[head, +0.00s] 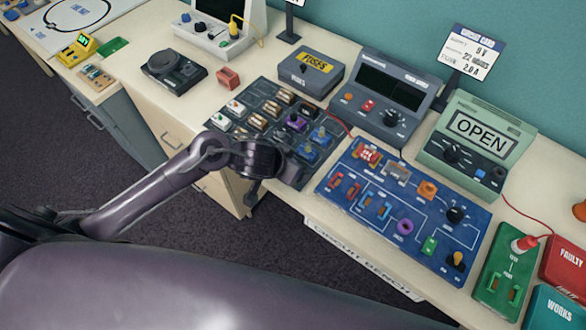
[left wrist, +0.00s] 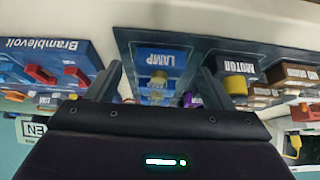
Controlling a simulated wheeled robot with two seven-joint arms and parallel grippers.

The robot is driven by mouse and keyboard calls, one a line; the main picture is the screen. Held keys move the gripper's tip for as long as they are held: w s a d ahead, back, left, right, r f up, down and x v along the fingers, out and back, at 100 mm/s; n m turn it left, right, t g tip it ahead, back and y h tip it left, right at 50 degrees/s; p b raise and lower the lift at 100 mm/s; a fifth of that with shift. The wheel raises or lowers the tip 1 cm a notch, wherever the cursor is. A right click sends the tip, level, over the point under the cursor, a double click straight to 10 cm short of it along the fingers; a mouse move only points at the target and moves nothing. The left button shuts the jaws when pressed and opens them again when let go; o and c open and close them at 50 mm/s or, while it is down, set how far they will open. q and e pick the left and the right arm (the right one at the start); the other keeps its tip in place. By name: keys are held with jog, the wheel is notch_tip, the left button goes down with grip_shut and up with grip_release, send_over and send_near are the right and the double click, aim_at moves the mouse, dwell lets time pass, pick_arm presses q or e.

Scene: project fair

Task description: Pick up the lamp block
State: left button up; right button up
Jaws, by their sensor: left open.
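The lamp block (left wrist: 158,78), with a pale yellowish bulb on a blue base, sits in the compartment marked LAMP of the dark parts tray (left wrist: 126,42). In the left wrist view it lies between the two fingers of my left gripper (left wrist: 160,86), which stand apart on either side without visible contact. In the head view my left gripper (head: 272,183) is over the front corner of the tray (head: 238,134) and hides part of it. Blue blocks show just beyond the gripper there; I cannot tell which is the lamp block. My right gripper is not in view.
Beside the lamp compartment is the motor compartment (left wrist: 232,64). The blue circuit board (head: 395,228) lies right of the tray. A small red block (head: 228,78) lies left on the pale bench.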

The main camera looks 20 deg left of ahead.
pick_arm(q)
jog(key=shift+w+f, duration=0.2)
jog(key=shift+f, duration=0.15)
jog(key=shift+d, duration=0.1)
jog(key=shift+c, duration=0.4)
jog(key=c, duration=1)
jog(key=shift+r, duration=0.1)
